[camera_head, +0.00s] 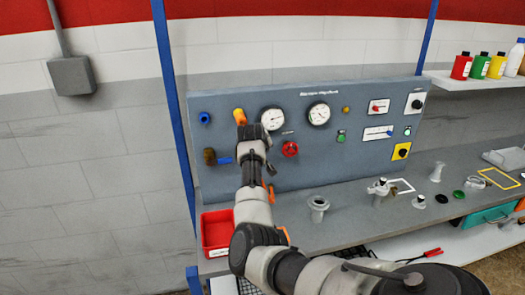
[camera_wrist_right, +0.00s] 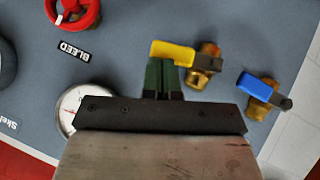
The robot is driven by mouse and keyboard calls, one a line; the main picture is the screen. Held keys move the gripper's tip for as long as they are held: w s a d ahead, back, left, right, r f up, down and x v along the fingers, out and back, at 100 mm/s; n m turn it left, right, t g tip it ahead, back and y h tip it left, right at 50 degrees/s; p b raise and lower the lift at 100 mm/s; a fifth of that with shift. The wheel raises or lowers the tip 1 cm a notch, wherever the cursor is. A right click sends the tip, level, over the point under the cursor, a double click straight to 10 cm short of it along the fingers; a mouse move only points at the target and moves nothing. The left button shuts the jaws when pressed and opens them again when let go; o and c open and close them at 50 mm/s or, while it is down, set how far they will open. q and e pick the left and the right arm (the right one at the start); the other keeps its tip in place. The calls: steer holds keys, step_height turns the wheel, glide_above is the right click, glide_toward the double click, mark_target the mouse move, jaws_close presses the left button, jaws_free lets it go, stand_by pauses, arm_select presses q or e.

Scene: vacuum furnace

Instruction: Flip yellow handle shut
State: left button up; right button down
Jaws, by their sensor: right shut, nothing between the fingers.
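The yellow handle (camera_wrist_right: 172,52) sits on a brass valve (camera_wrist_right: 204,66) and points left from it in the right wrist view. In the head view the yellow handle (camera_head: 239,115) shows at the panel's upper left, partly covered by my gripper. My right gripper (camera_wrist_right: 162,66) is shut and empty, its dark green fingertips at the handle's edge, near the middle of its length. I cannot tell whether they touch it. The right gripper also shows in the head view (camera_head: 243,126), up against the panel. My left gripper is not in view.
A blue-handled valve (camera_wrist_right: 257,88) is beside the yellow one. The grey panel (camera_head: 370,100) also carries gauges (camera_head: 319,113) and a red wheel (camera_head: 290,148). A red bin (camera_head: 216,230) and metal fittings (camera_head: 318,205) stand on the bench below.

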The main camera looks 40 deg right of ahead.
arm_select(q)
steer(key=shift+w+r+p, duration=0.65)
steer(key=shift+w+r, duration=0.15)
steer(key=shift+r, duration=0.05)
arm_select(e)
steer(key=shift+w+d+f+m+t+y, duration=0.2)
steer(key=shift+f+m+t+y, duration=0.15)
steer(key=shift+f+y, duration=0.35)
steer(key=shift+s+r, duration=0.1)
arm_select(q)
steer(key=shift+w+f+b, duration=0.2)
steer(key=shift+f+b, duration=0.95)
arm_select(e)
steer(key=v, duration=1)
steer(key=shift+a+r, duration=0.25)
steer(key=shift+r, duration=0.05)
steer(key=shift+s, duration=0.1)
